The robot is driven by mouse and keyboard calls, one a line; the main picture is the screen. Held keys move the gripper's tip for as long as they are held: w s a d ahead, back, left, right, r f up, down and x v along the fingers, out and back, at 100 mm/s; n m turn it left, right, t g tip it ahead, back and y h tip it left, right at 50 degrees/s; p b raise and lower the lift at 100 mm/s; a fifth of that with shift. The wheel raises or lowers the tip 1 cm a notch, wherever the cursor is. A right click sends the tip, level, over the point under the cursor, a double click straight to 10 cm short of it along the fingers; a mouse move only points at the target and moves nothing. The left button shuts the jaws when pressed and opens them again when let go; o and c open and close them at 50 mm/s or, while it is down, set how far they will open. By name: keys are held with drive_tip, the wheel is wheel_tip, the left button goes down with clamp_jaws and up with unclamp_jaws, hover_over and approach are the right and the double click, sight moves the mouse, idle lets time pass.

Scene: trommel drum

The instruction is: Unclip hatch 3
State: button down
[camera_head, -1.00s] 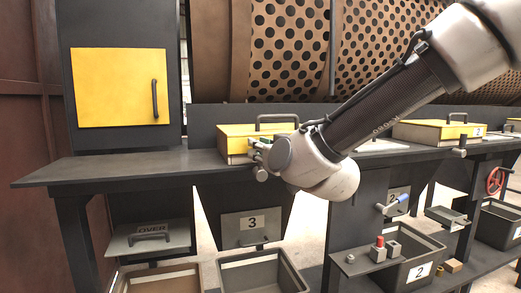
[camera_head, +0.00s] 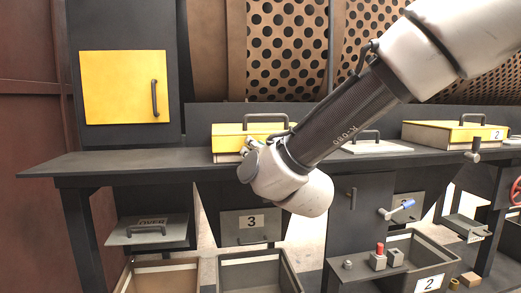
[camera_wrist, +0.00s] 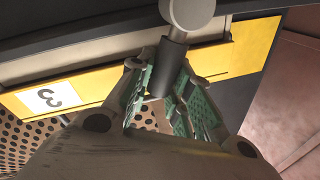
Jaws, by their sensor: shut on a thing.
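Hatch 3 is a yellow-topped box lid (camera_head: 228,141) with a dark bar handle (camera_head: 265,118), lying on the dark bench. In the wrist view its yellow face with the "3" label (camera_wrist: 52,97) runs behind my gripper. My gripper (camera_head: 250,147) is at the front edge of the hatch. In the wrist view the green-padded fingers (camera_wrist: 165,92) are shut on the clip, a dark cylindrical grip (camera_wrist: 166,68) with a pale grey round end (camera_wrist: 190,12) beyond it. In the head view my wrist hides the clip and fingertips.
A grey plate marked 3 (camera_head: 251,224) hangs below the bench, above an open bin (camera_head: 258,258). Another yellow hatch (camera_head: 455,135), marked 2, sits at the right, with a pale lid (camera_head: 372,147) between. The left bench top (camera_head: 110,163) is clear.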

drive_tip(key=shift+w+d+f+m+t, duration=0.1)
drive_tip(key=shift+d+f+m+t, duration=0.15)
drive_tip(key=shift+m, duration=0.4)
drive_tip(key=shift+w+d+f+m+t, duration=0.15)
drive_tip(key=shift+d+m, duration=0.2)
drive_tip(key=shift+m, duration=0.3)
drive_tip(key=c, duration=1.3)
unclamp_jaws()
drive_tip(key=shift+s, duration=0.1)
